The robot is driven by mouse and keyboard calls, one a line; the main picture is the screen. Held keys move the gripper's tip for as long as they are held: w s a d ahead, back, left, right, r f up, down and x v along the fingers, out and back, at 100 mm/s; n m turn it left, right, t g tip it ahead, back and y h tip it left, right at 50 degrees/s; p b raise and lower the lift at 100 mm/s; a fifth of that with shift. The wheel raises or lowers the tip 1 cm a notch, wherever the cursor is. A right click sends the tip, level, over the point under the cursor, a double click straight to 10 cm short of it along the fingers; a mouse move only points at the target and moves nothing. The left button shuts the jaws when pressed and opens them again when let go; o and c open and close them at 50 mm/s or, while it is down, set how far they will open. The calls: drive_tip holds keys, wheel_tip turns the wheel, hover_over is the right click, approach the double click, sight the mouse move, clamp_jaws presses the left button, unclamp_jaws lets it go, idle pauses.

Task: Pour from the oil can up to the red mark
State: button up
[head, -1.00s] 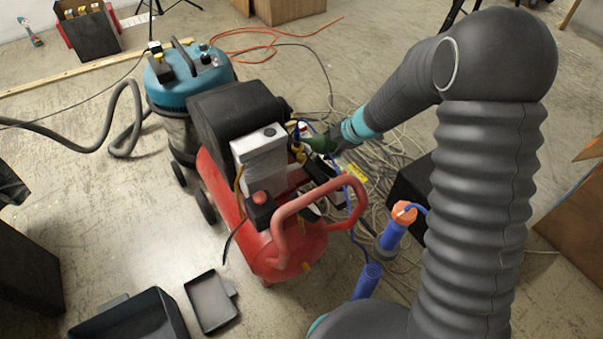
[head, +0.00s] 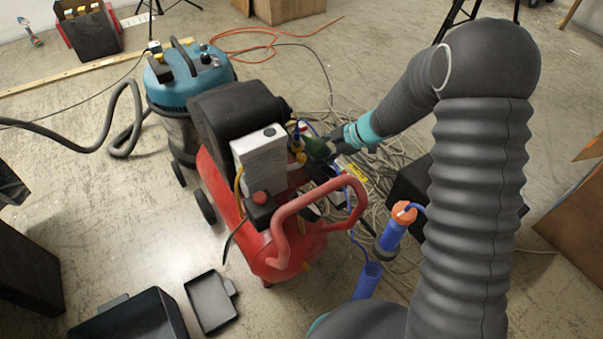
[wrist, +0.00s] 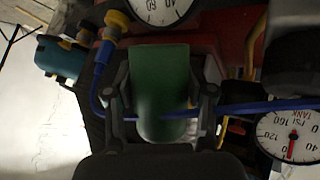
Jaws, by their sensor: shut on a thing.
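A green can (wrist: 163,85), which I take to be the oil can, is held between the two fingers of my gripper (wrist: 162,105) in the wrist view. In the head view, the green can (head: 317,148) and my gripper (head: 332,149) are at the right side of the red compressor (head: 222,205), close to its brass and blue fittings. The can's spout and any oil flow are not visible. I cannot make out the red mark or a filling level in either view.
Two round gauges, one at the top (wrist: 158,8) and one at the right (wrist: 290,136), and a blue hose (wrist: 255,107) surround the can. A blue vacuum (head: 187,75) stands behind the compressor. A black tray (head: 211,302) lies on the floor in front.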

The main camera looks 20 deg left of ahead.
drive_tip(key=shift+r, duration=2.25)
drive_tip(key=shift+r, duration=0.15)
wheel_tip(320, 180, up, 7)
drive_tip(key=shift+f, duration=0.2)
drive_tip(key=shift+w+d+f+m+t, duration=0.1)
drive_tip(key=shift+w+f+m+t, duration=0.15)
drive_tip(key=shift+w, duration=0.25)
drive_tip(key=shift+w+m+t, duration=0.15)
drive_tip(key=shift+w+m, duration=0.2)
drive_tip(key=shift+w, duration=0.15)
drive_tip(key=d+f+m+t+h, duration=0.1)
drive_tip(key=d+m+t+h, duration=0.2)
drive_tip(key=d, duration=1.1)
drive_tip(key=w+d+f+m+t+h, duration=0.1)
drive_tip(key=d+m+t+h, duration=0.2)
drive_tip(key=d+m, duration=0.6)
drive_tip(key=d+t, duration=0.1)
drive_tip(key=d, duration=0.3)
drive_tip(key=shift+w+d+m, duration=0.2)
drive_tip(key=shift+d+m, duration=0.15)
drive_tip(key=shift+m, duration=0.05)
